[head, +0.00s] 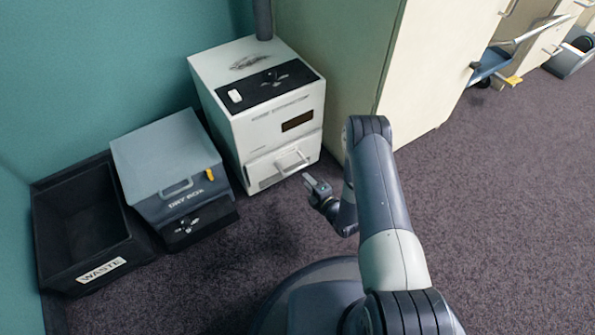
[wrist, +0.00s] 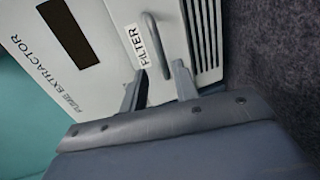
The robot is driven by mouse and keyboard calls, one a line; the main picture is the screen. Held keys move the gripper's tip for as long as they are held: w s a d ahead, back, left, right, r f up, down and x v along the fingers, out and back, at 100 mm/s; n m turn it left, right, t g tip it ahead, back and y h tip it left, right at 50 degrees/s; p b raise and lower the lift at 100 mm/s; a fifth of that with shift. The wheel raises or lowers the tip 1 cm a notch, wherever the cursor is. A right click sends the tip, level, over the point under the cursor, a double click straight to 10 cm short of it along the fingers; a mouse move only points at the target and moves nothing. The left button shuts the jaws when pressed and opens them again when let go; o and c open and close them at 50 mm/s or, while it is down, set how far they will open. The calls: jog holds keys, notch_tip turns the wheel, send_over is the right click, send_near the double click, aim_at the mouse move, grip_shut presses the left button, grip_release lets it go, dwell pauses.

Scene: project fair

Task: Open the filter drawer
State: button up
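The filter drawer (head: 262,174) is the low white front of the fume extractor (head: 222,72), and it looks shut. Its pale bar handle (head: 293,162) stands out from the front. In the wrist view the drawer (wrist: 118,18) carries a FILTER label, with the grey handle (wrist: 152,32) beside it. My gripper (head: 314,184) is just in front and to the right of the handle in the head view. In the wrist view my gripper (wrist: 159,69) has its fingers apart, with the handle's near end showing between the tips. I cannot tell whether they touch it.
A grey dry box (head: 165,155) and a black waste bin (head: 85,215) stand left of the extractor. A tall cream cabinet (head: 345,60) stands close on its right. The carpet (head: 500,200) to the right is clear. A blue cart (head: 490,62) is far off at the upper right.

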aim_at(296, 169)
jog(key=b+x, duration=0.2)
jog(key=x, duration=0.6)
jog(key=shift+w+a+f+b, duration=0.1)
jog(key=shift+w+b, duration=0.05)
jog(key=shift+b, duration=0.25)
grip_shut()
